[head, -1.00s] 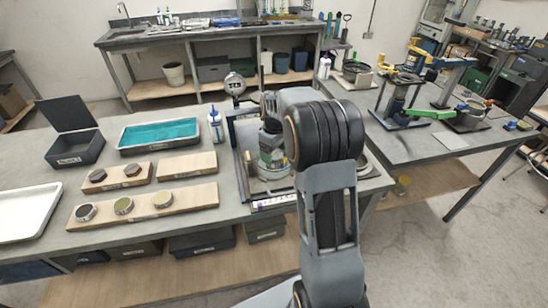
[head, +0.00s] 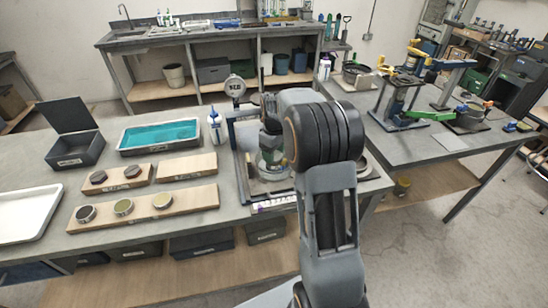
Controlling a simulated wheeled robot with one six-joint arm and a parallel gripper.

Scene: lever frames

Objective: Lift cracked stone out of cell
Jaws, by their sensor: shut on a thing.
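The cell (head: 246,180) is a grey framed fixture near the right end of the near bench. A round clear-walled ring (head: 270,165) stands inside it. My gripper (head: 271,140) is over this ring, partly hidden behind my dark arm joint. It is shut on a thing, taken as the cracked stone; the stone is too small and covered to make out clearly. I cannot tell whether its lower part is still within the ring.
A round gauge (head: 235,86) rises behind the cell, with a white bottle (head: 215,128) to the left. Wooden boards (head: 188,198) carry round pieces. A teal-lined tray (head: 158,137), an open dark box (head: 75,150) and a white tray (head: 25,212) stand farther left.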

